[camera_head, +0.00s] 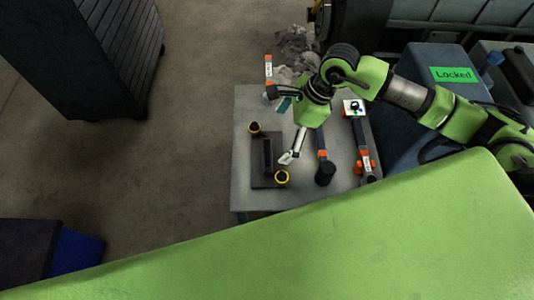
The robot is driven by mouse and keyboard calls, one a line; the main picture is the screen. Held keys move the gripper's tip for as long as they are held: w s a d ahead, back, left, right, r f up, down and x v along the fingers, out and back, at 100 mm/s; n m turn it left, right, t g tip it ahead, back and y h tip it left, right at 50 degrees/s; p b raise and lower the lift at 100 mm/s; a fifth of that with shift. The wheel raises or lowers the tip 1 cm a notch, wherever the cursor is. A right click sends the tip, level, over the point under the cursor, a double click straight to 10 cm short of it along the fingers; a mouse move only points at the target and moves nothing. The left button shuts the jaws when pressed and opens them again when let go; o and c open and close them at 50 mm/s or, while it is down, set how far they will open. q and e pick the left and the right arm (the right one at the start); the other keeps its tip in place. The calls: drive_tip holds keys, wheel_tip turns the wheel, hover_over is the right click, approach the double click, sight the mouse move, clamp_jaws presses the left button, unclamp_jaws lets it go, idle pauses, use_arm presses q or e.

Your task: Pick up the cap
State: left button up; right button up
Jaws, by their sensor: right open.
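Two small round black parts with yellow rims, which look like caps, stand at the left of the grey table: one farther back (254,128), one nearer the front (282,177). Which one is the cap I cannot tell. They sit by opposite ends of a dark rectangular block (267,157). My right arm reaches in from the right over the table. My left gripper is not in view.
Crumpled grey material (297,48) lies behind. A blue box with a green "Locked" sign (453,74) stands right. A dark cabinet (80,50) stands left; floor between is clear.

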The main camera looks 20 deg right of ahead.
sight(268, 150)
drive_tip(key=x, duration=0.4)
drive_tip(key=shift+a+f, duration=0.25)
drive_tip(key=shift+f, duration=0.1)
drive_tip(key=shift+p+x, duration=0.8)
drive_tip(key=shift+x, duration=1.85)
drive_tip(key=c, duration=1.4)
drive_tip(key=shift+o, duration=0.2)
drive_tip(key=shift+w+a+r, duration=0.1)
